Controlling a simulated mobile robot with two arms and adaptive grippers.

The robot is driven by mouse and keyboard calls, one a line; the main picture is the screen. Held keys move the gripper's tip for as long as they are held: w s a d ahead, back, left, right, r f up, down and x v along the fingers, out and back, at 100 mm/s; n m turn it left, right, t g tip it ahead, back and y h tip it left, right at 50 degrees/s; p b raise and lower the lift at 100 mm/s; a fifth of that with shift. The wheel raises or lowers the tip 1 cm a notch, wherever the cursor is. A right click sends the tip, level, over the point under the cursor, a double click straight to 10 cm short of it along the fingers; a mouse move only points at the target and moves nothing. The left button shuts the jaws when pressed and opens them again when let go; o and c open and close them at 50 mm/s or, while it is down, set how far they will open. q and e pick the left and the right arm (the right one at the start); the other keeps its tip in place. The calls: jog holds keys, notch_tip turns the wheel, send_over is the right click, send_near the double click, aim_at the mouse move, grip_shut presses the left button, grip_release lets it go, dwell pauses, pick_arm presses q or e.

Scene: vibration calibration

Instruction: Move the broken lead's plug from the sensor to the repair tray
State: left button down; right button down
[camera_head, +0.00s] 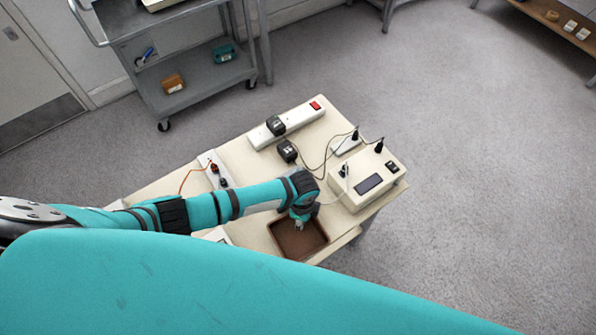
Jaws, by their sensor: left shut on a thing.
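My left gripper (299,223) points down over the brown repair tray (306,242) near the table's front edge. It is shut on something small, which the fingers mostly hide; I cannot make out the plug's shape. A thin pale lead (326,203) runs between the gripper's side and the beige instrument box (385,166). This box has a dark display, and black plugs stand at its top. I cannot tell for sure which thing is the sensor. My right gripper is out of view.
A white power strip (298,117) with a red switch and a black adapter (287,151) lie at the back of the table. A smaller white strip (202,160) with an orange wire is behind my left arm.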

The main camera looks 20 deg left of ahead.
pick_arm(q)
jog(key=shift+f, duration=0.4)
dwell(0.4)
jog(key=c, duration=1.1)
grip_release()
jog(key=shift+r, duration=0.1)
jog(key=shift+r+p, duration=2.1)
jog(key=shift+r, duration=0.35)
jog(key=shift+r, duration=0.5)
notch_tip(320, 180, up, 11)
